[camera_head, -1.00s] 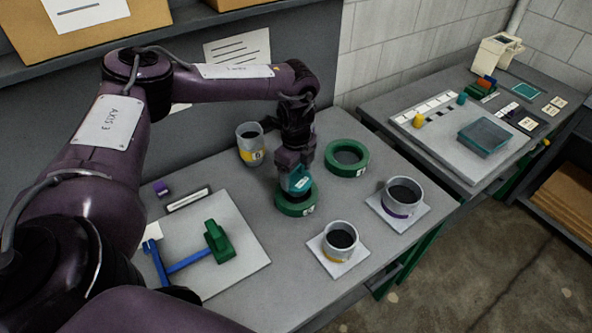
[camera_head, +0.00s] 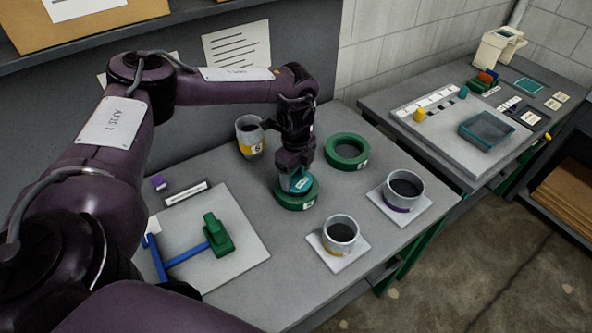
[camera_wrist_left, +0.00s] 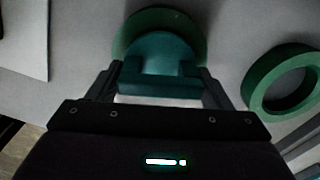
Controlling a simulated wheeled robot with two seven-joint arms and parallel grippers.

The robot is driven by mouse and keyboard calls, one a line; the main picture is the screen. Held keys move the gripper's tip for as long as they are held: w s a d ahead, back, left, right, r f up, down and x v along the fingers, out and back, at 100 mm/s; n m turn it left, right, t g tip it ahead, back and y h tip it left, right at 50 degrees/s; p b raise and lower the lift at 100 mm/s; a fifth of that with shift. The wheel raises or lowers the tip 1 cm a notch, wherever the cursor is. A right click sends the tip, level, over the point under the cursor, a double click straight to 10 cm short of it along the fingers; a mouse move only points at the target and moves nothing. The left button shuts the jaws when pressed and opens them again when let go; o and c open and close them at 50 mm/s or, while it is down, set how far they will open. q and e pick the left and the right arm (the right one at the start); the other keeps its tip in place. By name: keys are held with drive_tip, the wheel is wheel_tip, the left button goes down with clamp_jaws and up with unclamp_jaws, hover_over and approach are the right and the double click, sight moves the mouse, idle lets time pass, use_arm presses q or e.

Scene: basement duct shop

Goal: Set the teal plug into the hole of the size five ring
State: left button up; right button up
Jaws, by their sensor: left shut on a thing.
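My left gripper (camera_head: 296,170) is shut on the teal plug (camera_head: 300,184). The plug is over the nearer green ring (camera_head: 297,201), low against its hole. It is upright or nearly so; how far it has entered the hole is hidden. The wrist view shows the plug (camera_wrist_left: 160,55) between the fingers, covering the hole of the green ring (camera_wrist_left: 190,22) behind it. A second green ring (camera_head: 331,154) lies flat to the right with its hole empty; it also shows in the wrist view (camera_wrist_left: 257,88). The labels on both rings are too small to read surely. My right gripper is not in view.
A grey cup with a yellow band (camera_head: 249,135) stands behind the plug. Two more cups, one yellow-banded (camera_head: 340,233) and one purple-banded (camera_head: 403,188), stand on white cards in front and right. A green and blue tool (camera_head: 218,235) lies on a pale board at left.

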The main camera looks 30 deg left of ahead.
use_arm(q)
drive_tip(key=shift+f, duration=0.55)
drive_tip(key=o, duration=1.3)
wheel_tip(320, 180, up, 7)
drive_tip(key=shift+b, duration=0.9)
drive_tip(key=shift+r, duration=0.45)
